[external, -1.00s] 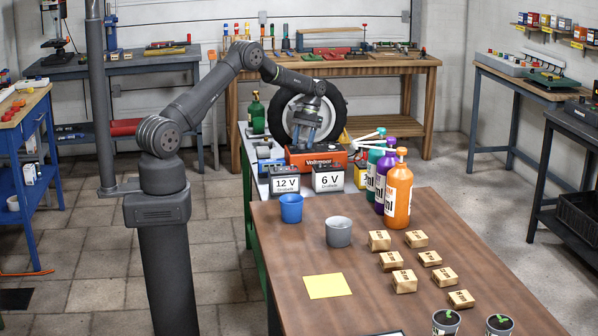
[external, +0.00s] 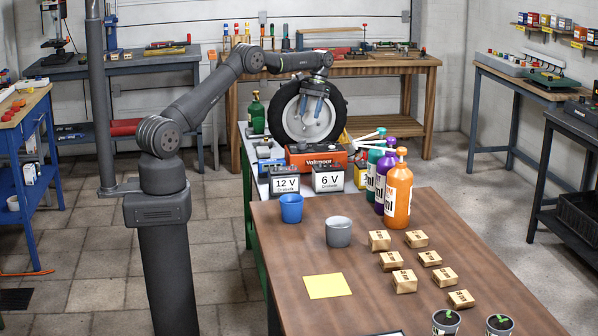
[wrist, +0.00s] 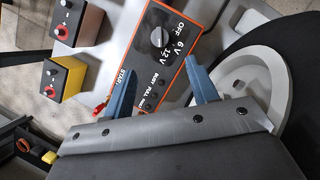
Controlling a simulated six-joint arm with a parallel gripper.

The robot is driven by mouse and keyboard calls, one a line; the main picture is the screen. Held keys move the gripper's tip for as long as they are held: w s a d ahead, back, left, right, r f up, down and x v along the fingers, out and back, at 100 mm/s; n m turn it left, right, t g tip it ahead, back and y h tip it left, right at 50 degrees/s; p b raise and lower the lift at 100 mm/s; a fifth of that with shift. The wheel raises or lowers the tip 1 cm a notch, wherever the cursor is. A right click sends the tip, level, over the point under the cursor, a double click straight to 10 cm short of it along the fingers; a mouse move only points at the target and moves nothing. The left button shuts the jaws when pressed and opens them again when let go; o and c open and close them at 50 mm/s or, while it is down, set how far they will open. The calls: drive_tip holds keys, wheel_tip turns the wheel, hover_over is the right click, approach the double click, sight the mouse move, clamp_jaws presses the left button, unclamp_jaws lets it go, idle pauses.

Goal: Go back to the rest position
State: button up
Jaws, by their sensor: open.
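My gripper (external: 312,104) hangs pointing down in the external view, in front of the wheel (external: 290,122) and above the orange charger (external: 318,160). Its two blue fingers are apart with nothing between them. In the wrist view, my gripper (wrist: 163,92) is open over the charger's dark panel (wrist: 160,50), which has a knob and the marks OFF, 6V and 12V. The wheel's pale hub (wrist: 245,90) lies to the right there, partly covered by my gripper.
Two batteries marked 12 V (external: 285,185) and 6 V (external: 328,179) stand before the charger. A green bottle (external: 256,114) stands left of the wheel. Pump bottles (external: 397,195), a blue cup (external: 291,208), a grey cup (external: 338,232) and several wooden blocks (external: 404,281) are on the brown table.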

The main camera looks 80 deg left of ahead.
sight(301, 143)
drive_tip(key=x, duration=1.2)
drive_tip(key=n+t, duration=0.1)
drive_tip(key=n, duration=0.2)
drive_tip(key=n+t+h, duration=0.1)
drive_tip(key=n, duration=0.2)
drive_tip(key=shift+s+a, duration=0.1)
drive_tip(key=shift+s, duration=0.05)
drive_tip(key=n+t, duration=0.1)
drive_tip(key=n, duration=0.1)
drive_tip(key=n+t, duration=0.1)
drive_tip(key=n, duration=0.2)
drive_tip(key=shift+s+h, duration=0.15)
drive_tip(key=shift+h, duration=0.15)
drive_tip(key=n+t, duration=0.1)
drive_tip(key=n, duration=0.2)
drive_tip(key=n+t, duration=0.1)
drive_tip(key=n, duration=0.1)
drive_tip(key=shift+s+n+y, duration=0.1)
drive_tip(key=shift+n+y, duration=0.3)
drive_tip(key=n, duration=0.2)
drive_tip(key=n+t+y, duration=0.1)
drive_tip(key=n, duration=0.1)
drive_tip(key=shift+n+y, duration=0.3)
drive_tip(key=shift+n, duration=0.1)
drive_tip(key=shift+o, duration=0.5)
